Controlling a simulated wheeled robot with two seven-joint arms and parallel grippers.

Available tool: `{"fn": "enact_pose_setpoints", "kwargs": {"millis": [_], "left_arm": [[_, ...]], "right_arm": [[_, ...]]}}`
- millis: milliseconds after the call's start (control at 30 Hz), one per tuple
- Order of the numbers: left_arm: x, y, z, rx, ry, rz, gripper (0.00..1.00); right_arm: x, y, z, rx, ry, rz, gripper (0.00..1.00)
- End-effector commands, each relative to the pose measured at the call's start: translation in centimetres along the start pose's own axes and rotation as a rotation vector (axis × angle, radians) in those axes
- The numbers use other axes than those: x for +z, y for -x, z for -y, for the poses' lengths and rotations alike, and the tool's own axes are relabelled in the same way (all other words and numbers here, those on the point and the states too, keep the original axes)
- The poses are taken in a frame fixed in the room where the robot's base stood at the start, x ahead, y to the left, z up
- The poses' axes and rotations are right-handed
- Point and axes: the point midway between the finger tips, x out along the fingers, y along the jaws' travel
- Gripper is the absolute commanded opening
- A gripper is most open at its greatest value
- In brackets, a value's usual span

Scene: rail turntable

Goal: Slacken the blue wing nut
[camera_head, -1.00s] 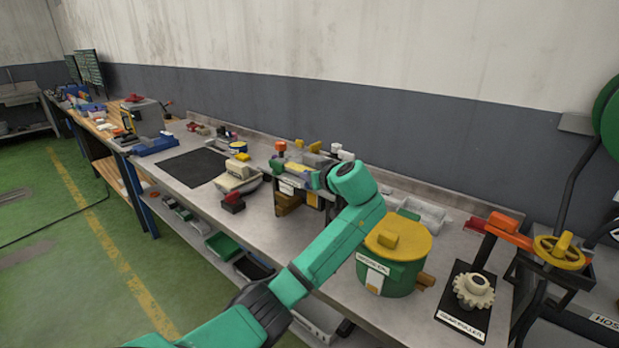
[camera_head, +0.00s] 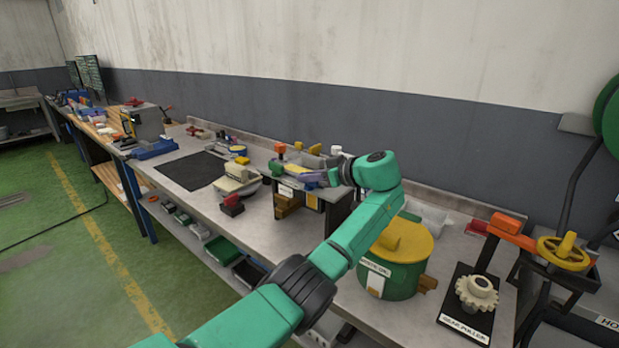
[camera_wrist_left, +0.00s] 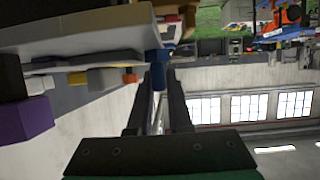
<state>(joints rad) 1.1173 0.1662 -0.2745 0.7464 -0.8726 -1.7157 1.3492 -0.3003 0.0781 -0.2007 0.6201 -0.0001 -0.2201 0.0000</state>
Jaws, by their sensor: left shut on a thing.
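The blue wing nut (camera_wrist_left: 158,78) shows in the left wrist view, under the edge of a grey plate. It sits between the two dark fingers of my left gripper (camera_wrist_left: 158,84), which is shut on it. In the head view my left gripper (camera_head: 337,174) reaches leftward to a small bench fixture (camera_head: 285,188) with coloured knobs. The wing nut itself is hidden there by the gripper and wrist. My right gripper is in neither view.
A green pot with a yellow lid (camera_head: 402,243) stands close to my forearm. A cream gear (camera_head: 477,292) on a black plate and a yellow handwheel (camera_head: 563,252) are at the right. A purple block (camera_wrist_left: 25,120) and an orange knob (camera_wrist_left: 130,78) are near the fingers. A dark mat (camera_head: 195,170) is clear.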

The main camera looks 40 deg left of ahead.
Motion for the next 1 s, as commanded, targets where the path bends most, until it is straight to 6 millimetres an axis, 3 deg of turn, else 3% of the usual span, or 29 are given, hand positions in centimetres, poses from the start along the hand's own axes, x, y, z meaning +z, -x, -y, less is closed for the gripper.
{"fn": "enact_pose_setpoints", "kwargs": {"millis": [167, 200, 267, 667, 767, 1000], "left_arm": [[0.2, -0.1, 0.0, -0.001, -0.003, 0.006, 0.00], [0.2, -0.1, 0.0, -0.001, -0.003, 0.006, 0.29], [0.2, -0.1, 0.0, -0.001, -0.003, 0.006, 0.47], [0.2, 0.8, -0.1, 0.002, -0.001, 0.003, 0.47], [0.4, 2.8, -0.1, 0.005, 0.001, 0.004, 0.47], [0.4, 10.1, -0.1, 0.005, -0.002, 0.005, 0.47]], "right_arm": [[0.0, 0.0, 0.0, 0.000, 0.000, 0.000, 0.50], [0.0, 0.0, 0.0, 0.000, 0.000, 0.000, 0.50], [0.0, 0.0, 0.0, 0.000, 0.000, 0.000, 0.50], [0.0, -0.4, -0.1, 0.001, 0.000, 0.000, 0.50], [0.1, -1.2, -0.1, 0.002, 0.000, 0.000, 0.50], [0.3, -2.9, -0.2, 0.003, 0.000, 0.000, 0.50]]}}
